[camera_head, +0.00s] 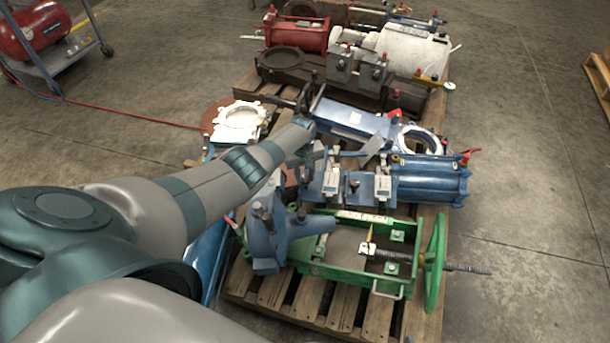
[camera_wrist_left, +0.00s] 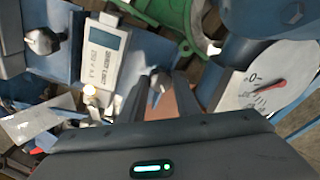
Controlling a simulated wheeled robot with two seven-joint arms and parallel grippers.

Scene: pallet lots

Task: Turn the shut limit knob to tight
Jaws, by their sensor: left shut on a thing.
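In the left wrist view, my left gripper (camera_wrist_left: 160,88) has its two dark fingers closed around a small metal knob (camera_wrist_left: 160,80). The fingers hide most of the knob, and no marking on it can be read. In the head view, my left arm reaches over the pallet, with the left gripper (camera_head: 306,160) down among the blue actuator parts. The knob is too small and covered to make out there. My right gripper is not in view.
A grey box with a display (camera_wrist_left: 107,50) stands left of the fingers, and a white dial with a red pointer (camera_wrist_left: 268,86) right. A green frame with a handwheel (camera_head: 434,262) lies at the pallet's near end.

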